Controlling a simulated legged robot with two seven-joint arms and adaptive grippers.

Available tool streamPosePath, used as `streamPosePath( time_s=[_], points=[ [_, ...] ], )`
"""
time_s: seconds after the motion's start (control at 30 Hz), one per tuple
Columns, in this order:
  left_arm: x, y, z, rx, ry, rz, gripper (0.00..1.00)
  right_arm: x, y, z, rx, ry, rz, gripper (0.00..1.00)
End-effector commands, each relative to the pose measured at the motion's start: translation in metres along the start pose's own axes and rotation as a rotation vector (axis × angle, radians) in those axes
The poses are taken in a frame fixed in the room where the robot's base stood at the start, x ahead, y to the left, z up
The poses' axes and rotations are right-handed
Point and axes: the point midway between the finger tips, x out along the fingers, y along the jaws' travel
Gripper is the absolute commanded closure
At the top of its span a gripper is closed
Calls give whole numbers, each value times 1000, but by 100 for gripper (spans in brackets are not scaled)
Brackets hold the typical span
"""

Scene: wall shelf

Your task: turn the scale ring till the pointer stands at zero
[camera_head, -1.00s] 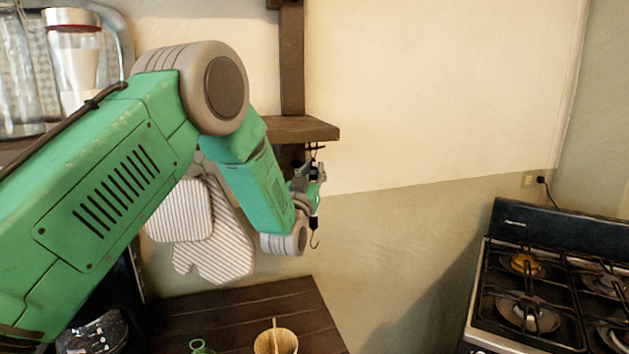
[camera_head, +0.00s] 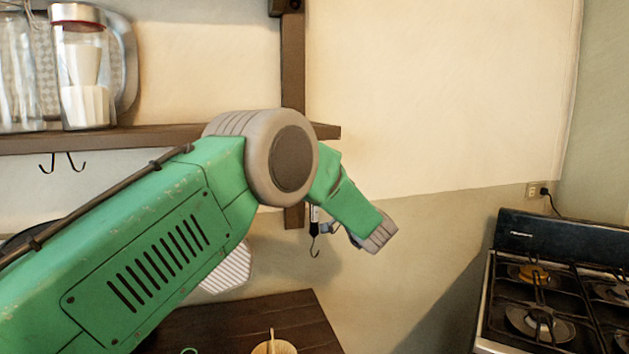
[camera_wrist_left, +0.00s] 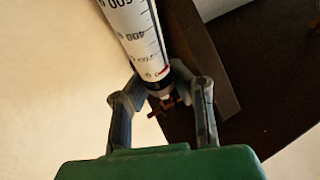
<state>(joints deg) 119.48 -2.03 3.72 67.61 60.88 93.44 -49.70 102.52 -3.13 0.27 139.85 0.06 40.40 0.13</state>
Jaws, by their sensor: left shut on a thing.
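A slim white hanging scale (camera_head: 314,214) with a dark lower end and a hook hangs below the wall shelf. Most of it is hidden behind my arm in the head view. In the wrist view its white tube (camera_wrist_left: 135,35) carries black numbers, and the zero mark is near the end by my fingers. A small red pointer mark (camera_wrist_left: 164,70) shows close to the zero; its exact offset is too small to tell. My left gripper (camera_wrist_left: 161,92) is shut on the scale ring at that end; the fingers largely cover the ring. My right gripper is not in view.
The wooden shelf (camera_head: 110,139) holds glass jars (camera_head: 84,75) and has hooks under it. A striped mitt (camera_head: 228,272) hangs behind my arm. A dark wooden table (camera_head: 250,318) with a cup stands below.

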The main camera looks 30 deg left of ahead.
Motion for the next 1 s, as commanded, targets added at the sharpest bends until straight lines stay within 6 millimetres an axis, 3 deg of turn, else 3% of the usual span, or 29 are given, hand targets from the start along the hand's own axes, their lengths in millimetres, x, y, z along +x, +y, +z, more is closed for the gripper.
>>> streamPosePath(
  time_s=[0.5,1.0],
  points=[
    [-2,4,3,116,0,-276,100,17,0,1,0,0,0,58],
    [-1,4,1,159,-1,-375,100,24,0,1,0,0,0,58]
  ],
)
